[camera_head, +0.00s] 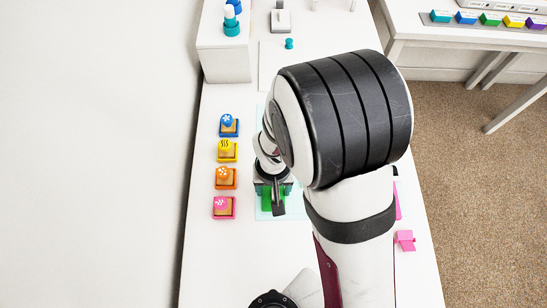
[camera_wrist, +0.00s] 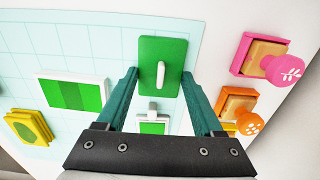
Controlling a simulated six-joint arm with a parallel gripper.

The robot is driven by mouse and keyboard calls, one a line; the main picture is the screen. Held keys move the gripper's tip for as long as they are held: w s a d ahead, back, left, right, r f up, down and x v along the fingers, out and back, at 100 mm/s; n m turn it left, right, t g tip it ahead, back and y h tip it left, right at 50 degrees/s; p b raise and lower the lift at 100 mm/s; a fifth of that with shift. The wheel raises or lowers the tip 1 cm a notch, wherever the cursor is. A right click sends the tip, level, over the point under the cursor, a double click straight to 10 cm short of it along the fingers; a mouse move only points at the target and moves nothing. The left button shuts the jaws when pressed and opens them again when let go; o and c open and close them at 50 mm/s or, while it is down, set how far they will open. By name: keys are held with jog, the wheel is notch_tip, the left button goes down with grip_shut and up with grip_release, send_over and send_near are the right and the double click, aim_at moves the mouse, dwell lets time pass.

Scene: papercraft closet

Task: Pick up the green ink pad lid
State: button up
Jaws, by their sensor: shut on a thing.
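The green ink pad lid (camera_wrist: 175,50) is a flat green rectangle with a white loop handle. In the wrist view it sits between the two teal fingers of my gripper (camera_wrist: 161,74), which is shut on it. A small white-framed green piece (camera_wrist: 152,127) shows below the lid, between the fingers. A white-framed green pad (camera_wrist: 75,95) with darker green bands lies to the left on the gridded mat (camera_wrist: 60,42).
Stamps on coloured bases line the left of the table: blue (camera_head: 229,125), yellow (camera_head: 227,150), orange (camera_head: 226,177) and pink (camera_head: 223,206). A yellow piece (camera_wrist: 30,127) lies at the wrist view's left. A pink item (camera_head: 405,240) is at the right edge. The front-left tabletop is clear.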

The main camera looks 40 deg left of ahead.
jog(key=shift+r, duration=0.1)
jog(key=shift+r, duration=0.35)
jog(key=r, duration=0.2)
jog(key=d+r, duration=0.1)
jog(key=r, duration=0.1)
jog(key=shift+w, duration=0.4)
jog(key=w+d+r, duration=0.5)
jog(key=d+r, duration=0.1)
jog(key=d, duration=0.2)
jog(key=shift+n, duration=0.3)
jog(key=w+a+f, duration=0.1)
jog(key=a, duration=0.4)
jog(key=w+a+f, duration=0.1)
jog(key=a, duration=0.5)
jog(key=w+a+f, duration=0.1)
jog(key=a+f, duration=0.1)
jog(key=a, duration=0.4)
jog(key=shift+a, duration=0.2)
